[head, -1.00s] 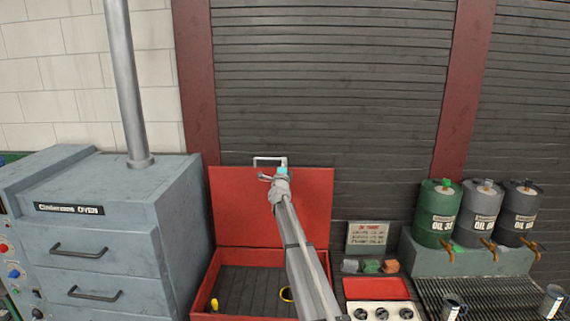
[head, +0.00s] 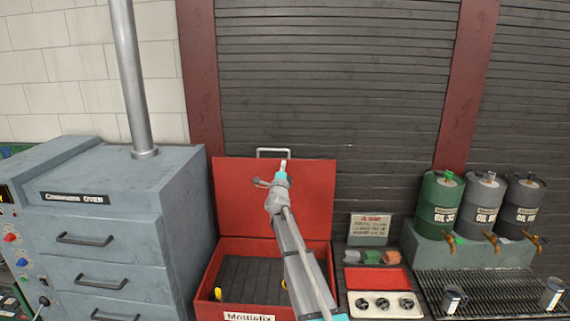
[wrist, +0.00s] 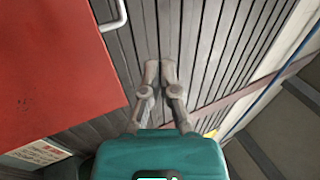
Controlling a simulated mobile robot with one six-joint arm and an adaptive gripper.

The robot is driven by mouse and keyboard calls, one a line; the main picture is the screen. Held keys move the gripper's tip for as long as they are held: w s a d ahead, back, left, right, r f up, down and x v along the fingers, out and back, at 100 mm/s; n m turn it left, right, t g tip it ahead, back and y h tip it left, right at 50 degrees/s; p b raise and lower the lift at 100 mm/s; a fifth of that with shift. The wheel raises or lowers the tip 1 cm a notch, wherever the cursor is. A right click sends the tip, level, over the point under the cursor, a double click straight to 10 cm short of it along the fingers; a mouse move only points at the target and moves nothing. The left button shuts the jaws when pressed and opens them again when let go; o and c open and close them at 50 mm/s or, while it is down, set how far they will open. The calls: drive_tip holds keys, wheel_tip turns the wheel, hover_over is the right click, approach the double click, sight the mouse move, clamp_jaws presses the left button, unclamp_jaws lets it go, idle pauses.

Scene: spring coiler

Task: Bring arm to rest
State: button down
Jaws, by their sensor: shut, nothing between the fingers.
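My arm reaches up from the bottom middle of the head view, in front of the open red toolbox (head: 233,190). My gripper (head: 283,164) is at its far end, pointing up near the top edge of the raised lid. In the wrist view my gripper (wrist: 160,68) shows with its two fingers together and nothing between them. The slatted shutter (wrist: 190,35) lies beyond the fingertips, and the red lid (wrist: 55,75) is to their left, apart from them.
A blue-grey oven (head: 120,195) with a pipe stands left. Right of the toolbox are a small sign (head: 370,228), coloured blocks (head: 371,257) and a knob panel (head: 385,305). Several oil drums (head: 440,205) stand above a grating (head: 490,290) with two mugs.

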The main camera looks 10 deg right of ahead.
drive_tip(key=shift+s+a, duration=0.15)
drive_tip(key=shift+s, duration=0.25)
drive_tip(key=s+a+f+n+g+y+b, duration=0.2)
drive_tip(key=s+a+f+n+g+y, duration=0.3)
drive_tip(key=s+f+n, duration=0.5)
drive_tip(key=s+a+f+n+g+y+b, duration=0.2)
drive_tip(key=s+a+f+n+g+y, duration=0.35)
drive_tip(key=s+f, duration=0.4)
drive_tip(key=s+f+n+g+h+b, duration=0.1)
drive_tip(key=s+f+g, duration=0.4)
drive_tip(key=s, duration=0.9)
drive_tip(key=s+d+f+n+g+h+b, duration=0.1)
drive_tip(key=s+f+n+g+b, duration=0.1)
drive_tip(key=s+f+n+g, duration=0.3)
drive_tip(key=s+f+n, duration=0.1)
drive_tip(key=s+f, duration=0.3)
drive_tip(key=s, duration=0.5)
drive_tip(key=shift+s+f+g+b, duration=0.15)
drive_tip(key=shift+s+g+b, duration=0.15)
drive_tip(key=shift+g+b, duration=0.05)
drive_tip(key=shift+d, duration=0.2)
